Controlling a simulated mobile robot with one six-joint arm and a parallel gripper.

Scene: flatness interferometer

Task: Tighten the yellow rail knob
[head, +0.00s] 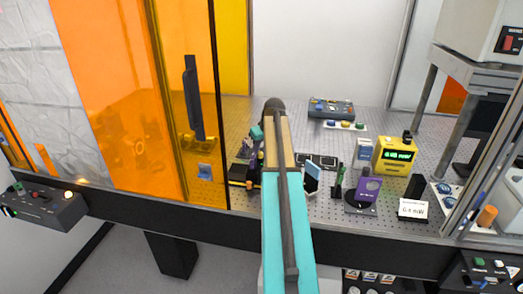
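My arm (288,225), teal with a tan far section, reaches from the bottom middle over the perforated bench. Its far end is near a dark rounded part and a small teal part. The fingers of my gripper cannot be made out, and I cannot tell whether they hold anything. A low black and yellow piece (240,174) sits just left of the arm near the bench's front edge, partly hidden by it. I cannot pick out the yellow rail knob for certain. Another small yellow item shows dimly behind the orange panel.
The orange panel (118,100) with a dark handle (193,98) closes off the left. Right of my arm stand a purple device (367,190), a yellow meter (394,155) and a white card (413,208). A grey control box (331,108) is at the back.

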